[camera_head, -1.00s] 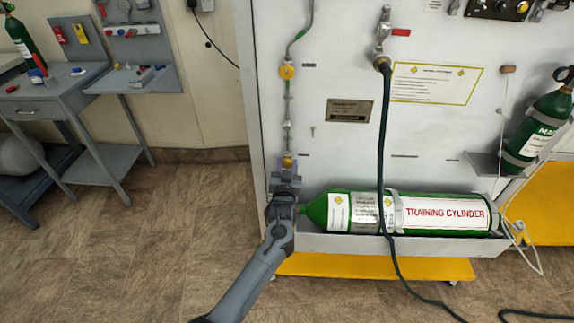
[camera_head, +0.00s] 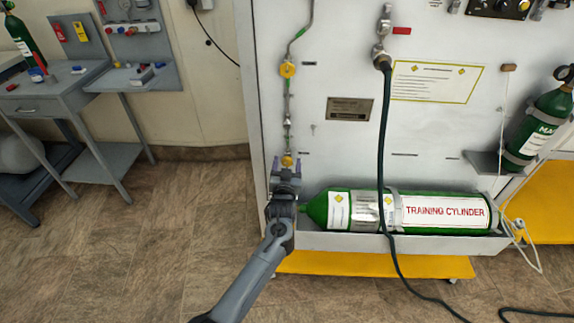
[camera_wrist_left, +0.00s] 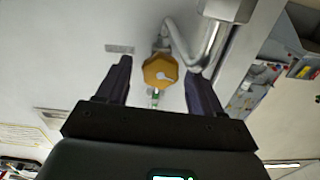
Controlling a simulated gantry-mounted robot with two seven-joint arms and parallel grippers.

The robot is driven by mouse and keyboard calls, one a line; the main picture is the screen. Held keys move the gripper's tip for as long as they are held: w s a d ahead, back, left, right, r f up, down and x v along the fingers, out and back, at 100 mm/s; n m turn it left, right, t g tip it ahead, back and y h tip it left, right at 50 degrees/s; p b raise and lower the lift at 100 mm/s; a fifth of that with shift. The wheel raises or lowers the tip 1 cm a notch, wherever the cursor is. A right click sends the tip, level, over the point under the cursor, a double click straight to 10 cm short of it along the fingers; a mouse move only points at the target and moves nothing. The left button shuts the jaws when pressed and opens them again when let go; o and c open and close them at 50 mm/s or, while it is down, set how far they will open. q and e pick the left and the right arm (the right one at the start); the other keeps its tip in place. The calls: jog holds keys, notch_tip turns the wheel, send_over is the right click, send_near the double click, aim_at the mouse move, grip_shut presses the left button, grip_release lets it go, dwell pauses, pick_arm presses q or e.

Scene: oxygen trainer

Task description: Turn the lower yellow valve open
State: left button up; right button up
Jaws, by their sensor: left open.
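The lower yellow valve (camera_head: 287,160) is a small round knob low on the pipe at the left of the white panel. In the left wrist view the yellow valve (camera_wrist_left: 160,71) shows as a faceted knob with a pale mark on its face. My left gripper (camera_head: 287,168) is open just below and in front of the valve. In the wrist view its two dark fingers (camera_wrist_left: 157,82) stand to either side of the knob, with gaps and no visible contact. The right gripper is not in view.
An upper yellow valve (camera_head: 287,70) sits higher on the same pipe. A green training cylinder (camera_head: 447,212) lies in a tray right of my gripper. A dark hose (camera_head: 383,150) hangs in front of the panel. Grey workbenches (camera_head: 55,95) stand at the left, with clear floor between.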

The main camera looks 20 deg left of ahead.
pick_arm(q)
jog(key=shift+s+d+r+p, duration=0.1)
jog(key=shift+s+d+p, duration=0.05)
jog(key=shift+s+p, duration=0.3)
jog(key=p+v, duration=0.4)
jog(key=v, duration=0.6)
jog(key=shift+p, duration=0.4)
jog(key=shift+w, duration=0.1)
